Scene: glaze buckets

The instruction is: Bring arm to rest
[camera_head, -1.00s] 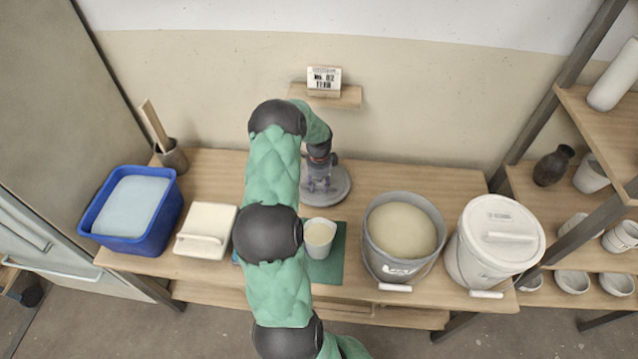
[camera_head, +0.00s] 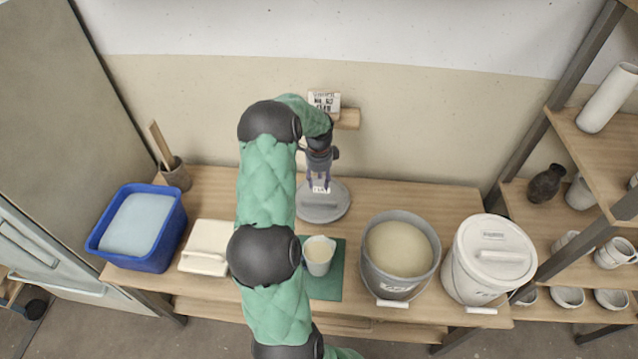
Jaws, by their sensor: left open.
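My left arm, in a green quilted sleeve with dark joints, reaches up the middle of the head view. Its left gripper (camera_head: 320,186) points down, open, with nothing seen between its fingers. It is over the round grey lid (camera_head: 325,205) at the back of the table; the lid seems to lie below the fingertips, apart from them. My right gripper is not in view.
A cup (camera_head: 319,262) of pale glaze stands on a green mat (camera_head: 334,283) close to my arm. A grey bucket (camera_head: 372,283) and a lidded white bucket (camera_head: 466,280) stand right. A blue tub (camera_head: 158,258) and white box (camera_head: 203,262) stand left.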

